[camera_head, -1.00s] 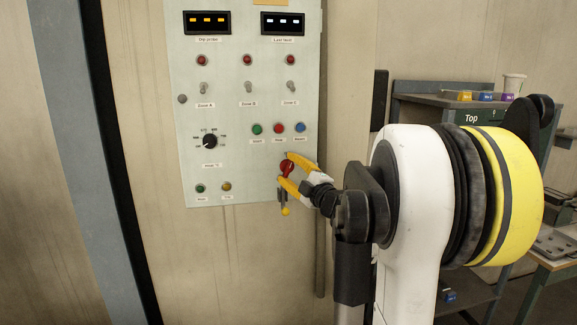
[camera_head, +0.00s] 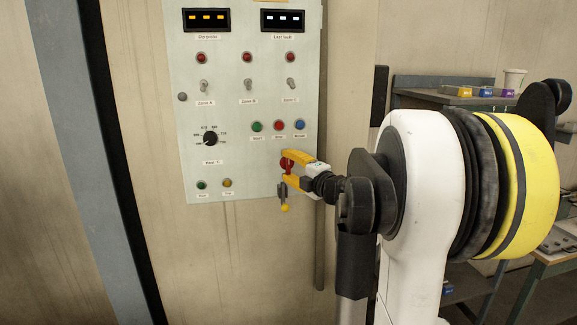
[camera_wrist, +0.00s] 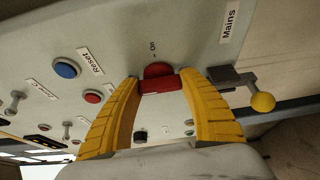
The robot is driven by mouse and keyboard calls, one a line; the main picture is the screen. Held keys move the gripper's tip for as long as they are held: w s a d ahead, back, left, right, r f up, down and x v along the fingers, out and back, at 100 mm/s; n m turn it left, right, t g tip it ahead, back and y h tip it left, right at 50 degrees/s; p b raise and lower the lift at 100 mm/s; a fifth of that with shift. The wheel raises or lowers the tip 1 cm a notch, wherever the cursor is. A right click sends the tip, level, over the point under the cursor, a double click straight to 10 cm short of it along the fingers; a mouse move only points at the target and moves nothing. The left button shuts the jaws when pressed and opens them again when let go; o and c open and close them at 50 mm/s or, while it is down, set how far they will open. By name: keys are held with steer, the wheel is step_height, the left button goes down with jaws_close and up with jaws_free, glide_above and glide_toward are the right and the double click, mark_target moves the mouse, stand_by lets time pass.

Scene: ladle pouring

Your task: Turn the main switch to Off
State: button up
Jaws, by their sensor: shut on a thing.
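The main switch is a red rotary knob (camera_head: 286,163) low on the right of the pale control panel (camera_head: 235,100). In the wrist view the red knob (camera_wrist: 158,78) sits between my yellow fingers, with "On" printed beside it and a "Mains" label (camera_wrist: 230,25) nearby. My gripper (camera_head: 290,168) is shut on the knob, with one finger on either side of it. In the wrist view my gripper (camera_wrist: 160,88) hides part of the knob. An "Off" mark cannot be seen.
A small lever with a yellow ball (camera_wrist: 262,102) sticks out right beside the fingers. Green, red and blue buttons (camera_head: 299,124) sit just above. A dial (camera_head: 210,138) is to the left. A shelf with coloured boxes (camera_head: 487,92) stands at the right.

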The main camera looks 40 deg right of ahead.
steer(key=o, duration=1.2)
